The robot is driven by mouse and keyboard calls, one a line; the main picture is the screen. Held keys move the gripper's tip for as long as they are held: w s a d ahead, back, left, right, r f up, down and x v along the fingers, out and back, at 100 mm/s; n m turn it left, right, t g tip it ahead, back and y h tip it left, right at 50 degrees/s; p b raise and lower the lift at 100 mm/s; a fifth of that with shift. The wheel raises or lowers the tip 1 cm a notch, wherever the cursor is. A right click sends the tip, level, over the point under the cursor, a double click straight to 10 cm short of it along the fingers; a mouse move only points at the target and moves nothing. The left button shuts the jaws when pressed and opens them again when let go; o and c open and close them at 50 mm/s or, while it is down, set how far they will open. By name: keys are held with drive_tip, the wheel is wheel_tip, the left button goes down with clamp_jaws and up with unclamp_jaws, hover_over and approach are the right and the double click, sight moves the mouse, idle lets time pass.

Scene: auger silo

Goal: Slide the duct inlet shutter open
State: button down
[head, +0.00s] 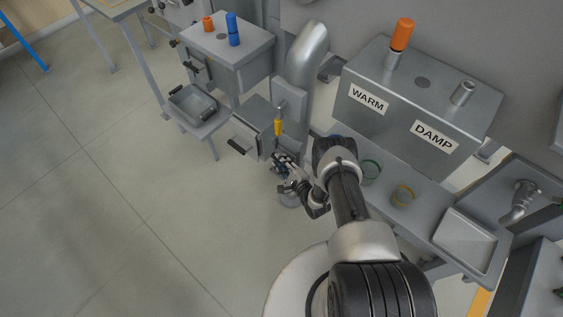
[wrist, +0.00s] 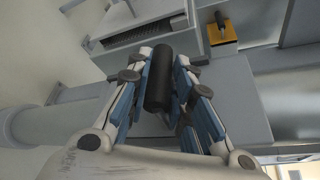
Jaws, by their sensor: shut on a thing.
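My gripper (head: 281,160) is low beside the grey duct box (head: 262,118), below the bent duct pipe (head: 306,52). In the wrist view, my gripper's fingers (wrist: 160,68) are closed on either side of a dark cylindrical handle (wrist: 158,82). The handle stands in front of a flat grey surface (wrist: 232,103), probably the shutter or its housing. The shutter's edges and how far it is open cannot be told. In the head view my gripper hides the held handle.
A yellow piece (head: 278,127) sits just above my gripper on the box front. A panel with a black handle (head: 239,146) stands out to the left. The floor at left is clear.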

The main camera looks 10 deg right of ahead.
idle(0.3)
wheel_tip(320, 180, up, 6)
drive_tip(key=p, duration=0.3)
drive_tip(key=shift+r+p, duration=0.2)
drive_tip(key=shift+p, duration=0.15)
drive_tip(key=c, duration=1.4)
unclamp_jaws()
drive_tip(key=shift+f, duration=0.2)
drive_tip(key=shift+c, duration=0.2)
